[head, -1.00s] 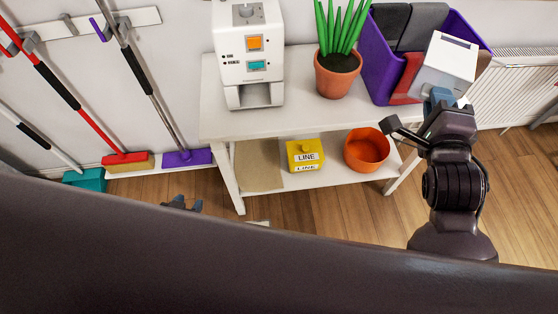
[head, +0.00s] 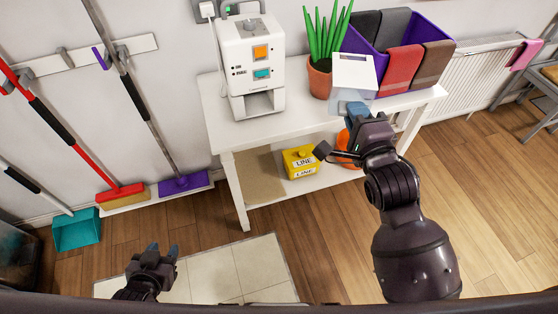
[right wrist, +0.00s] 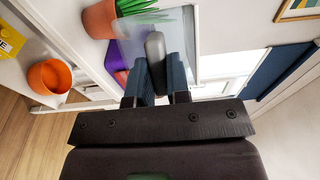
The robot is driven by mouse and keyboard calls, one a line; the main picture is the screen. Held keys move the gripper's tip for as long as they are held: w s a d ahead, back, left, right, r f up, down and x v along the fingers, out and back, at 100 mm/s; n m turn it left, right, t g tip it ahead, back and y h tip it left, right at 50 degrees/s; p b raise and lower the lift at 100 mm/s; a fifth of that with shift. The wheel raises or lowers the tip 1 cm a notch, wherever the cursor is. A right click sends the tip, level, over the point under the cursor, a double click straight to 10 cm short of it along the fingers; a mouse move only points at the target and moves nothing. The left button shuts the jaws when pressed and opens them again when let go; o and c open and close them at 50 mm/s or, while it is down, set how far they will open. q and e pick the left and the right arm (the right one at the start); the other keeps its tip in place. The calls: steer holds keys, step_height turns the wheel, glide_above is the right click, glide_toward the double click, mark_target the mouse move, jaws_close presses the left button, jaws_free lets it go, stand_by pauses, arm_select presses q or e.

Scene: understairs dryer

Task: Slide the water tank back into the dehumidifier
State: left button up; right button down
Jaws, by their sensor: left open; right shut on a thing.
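The dehumidifier (head: 250,58) is a white machine standing on the left part of the white table, with an open bay (head: 260,103) low in its front. The water tank (head: 354,74) is a box with a white front and a clear body. My right gripper (head: 357,111) is shut on the tank's grey handle, which shows between the blue fingers (right wrist: 160,85) in the right wrist view. The tank is held up to the right of the dehumidifier, in front of the plant and the purple bin. My left gripper (head: 160,251) is open and empty, low at the left above the floor.
A potted plant (head: 319,80) and a purple bin with cloths (head: 408,38) stand on the right of the table (head: 225,128). The lower shelf holds a yellow box (head: 299,162) and an orange bowl (right wrist: 50,77). The tabletop between dehumidifier and pot is clear.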

steer(key=w+a+f+n+g+y+b, duration=0.1)
steer(key=w+a+f+n+y, duration=0.1)
steer(key=a+f, duration=0.5)
steer(key=w+a+f+n+g+y+b, duration=0.1)
steer(key=a+f+y, duration=0.4)
steer(key=f, duration=0.8)
steer(key=shift+w+a+n+g, duration=0.55)
steer(key=shift+a+n, duration=0.35)
steer(key=shift+a, duration=0.1)
steer(key=shift+f, duration=0.1)
steer(key=w+b, duration=0.1)
steer(key=w+a, duration=0.1)
steer(key=w, duration=0.1)
steer(key=w+b, duration=0.1)
steer(key=w, duration=0.1)
steer(key=shift+w+a+b, duration=0.2)
steer(key=shift+a+b, duration=0.1)
steer(key=shift+b, duration=0.05)
